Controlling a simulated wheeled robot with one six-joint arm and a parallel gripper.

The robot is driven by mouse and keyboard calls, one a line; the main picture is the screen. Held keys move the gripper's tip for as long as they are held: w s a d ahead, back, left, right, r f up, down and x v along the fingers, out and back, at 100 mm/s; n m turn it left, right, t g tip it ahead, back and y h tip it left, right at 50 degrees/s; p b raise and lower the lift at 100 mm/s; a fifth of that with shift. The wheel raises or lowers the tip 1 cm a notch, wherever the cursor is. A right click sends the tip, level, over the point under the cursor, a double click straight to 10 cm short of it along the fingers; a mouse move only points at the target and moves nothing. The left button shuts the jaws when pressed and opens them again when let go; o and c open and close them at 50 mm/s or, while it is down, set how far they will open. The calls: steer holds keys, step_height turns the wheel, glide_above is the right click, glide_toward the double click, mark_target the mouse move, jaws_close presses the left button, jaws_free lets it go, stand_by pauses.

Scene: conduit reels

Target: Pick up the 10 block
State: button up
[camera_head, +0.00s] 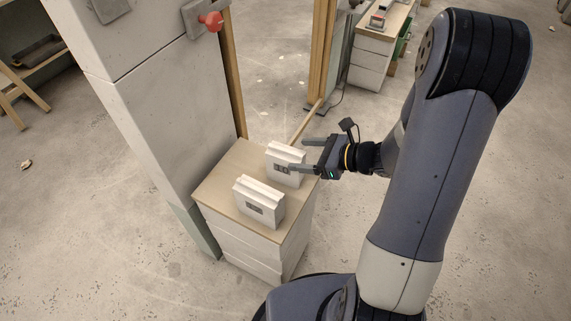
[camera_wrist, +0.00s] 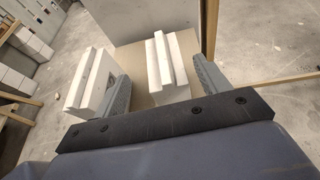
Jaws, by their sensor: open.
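Two white blocks with ridged tops stand upright on a small drawer cabinet (camera_head: 218,190). The far block (camera_head: 285,165) and the near block (camera_head: 258,203) each carry a small grey label on the front; the figures are too small to read for certain, so I cannot tell which is the 10 block. My gripper (camera_head: 299,154) is open at the far block, its fingers reaching in from the right. In the wrist view, one block (camera_wrist: 170,72) stands between my gripper's fingers (camera_wrist: 162,72), with gaps showing. The other block (camera_wrist: 90,80) is outside the left finger.
A tall pale wall panel (camera_head: 150,90) rises left of the cabinet, with a red knob (camera_head: 211,20) near its top. Wooden posts (camera_head: 322,50) stand behind. Another drawer unit (camera_head: 372,60) is at the back right. The concrete floor around the cabinet is mostly clear.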

mark_target(290, 154)
steer(key=shift+w+a+f, duration=0.25)
steer(key=shift+a, duration=0.35)
steer(key=x, duration=0.4)
steer(key=shift+w+d+f+b, duration=0.15)
steer(key=shift+w+f+b, duration=0.1)
steer(key=shift+f+b, duration=0.15)
steer(key=shift+w+a+f, duration=0.1)
steer(key=shift+w+a, duration=0.1)
steer(key=shift+a, duration=0.2)
steer(key=shift+c, duration=0.3)
jaws_close()
